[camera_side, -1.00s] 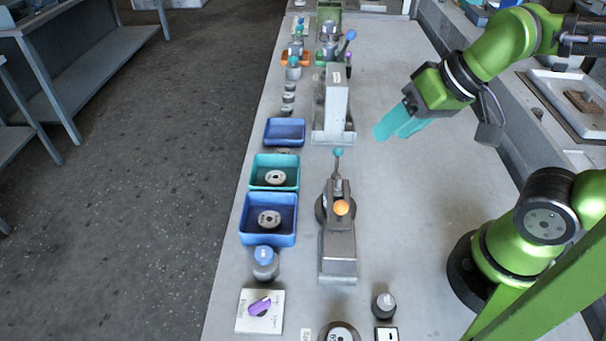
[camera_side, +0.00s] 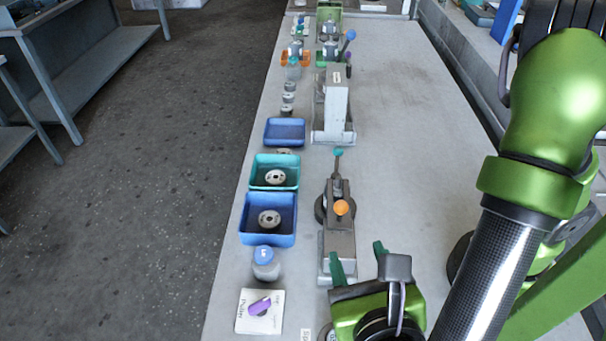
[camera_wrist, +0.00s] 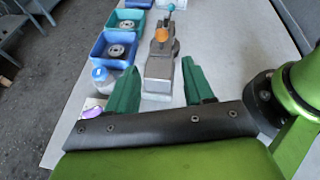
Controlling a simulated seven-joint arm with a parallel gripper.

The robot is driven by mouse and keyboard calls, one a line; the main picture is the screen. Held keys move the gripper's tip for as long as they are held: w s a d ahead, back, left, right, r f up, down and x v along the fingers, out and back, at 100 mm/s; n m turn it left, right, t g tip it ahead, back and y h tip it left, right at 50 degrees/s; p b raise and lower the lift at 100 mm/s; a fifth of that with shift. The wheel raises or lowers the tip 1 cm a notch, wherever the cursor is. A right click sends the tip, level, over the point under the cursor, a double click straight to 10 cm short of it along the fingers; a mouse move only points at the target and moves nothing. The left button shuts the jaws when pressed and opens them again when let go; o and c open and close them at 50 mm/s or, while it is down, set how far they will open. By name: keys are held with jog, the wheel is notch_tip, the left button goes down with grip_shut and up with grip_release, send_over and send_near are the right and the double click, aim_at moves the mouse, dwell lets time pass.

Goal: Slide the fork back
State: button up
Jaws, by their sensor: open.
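A grey metal fixture (camera_side: 338,240) stands on the bench, with an orange knob (camera_side: 341,207) and an upright lever with a teal ball (camera_side: 338,153) at its far end. In the wrist view the fixture (camera_wrist: 160,70) lies straight ahead, with the orange knob (camera_wrist: 161,35) and teal ball (camera_wrist: 171,7) beyond. I cannot tell which part is the fork. My gripper (camera_side: 358,254) is open and empty at the fixture's near end. In the wrist view its two green fingers (camera_wrist: 160,68) appear on either side of the fixture's near block; contact cannot be told.
Left of the fixture are a blue tray (camera_side: 243,222) and a teal tray (camera_side: 253,178), each holding a round part, and a blue-capped jar (camera_side: 265,265). A white card with a purple piece (camera_side: 259,311) lies in front. A tall grey block (camera_side: 336,105) stands behind. Bench right is clear.

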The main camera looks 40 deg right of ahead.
aim_at(340, 203)
jog(key=x, duration=1.7)
jog(key=shift+s+d, duration=0.1)
jog(key=shift+s, duration=0.05)
grip_shut()
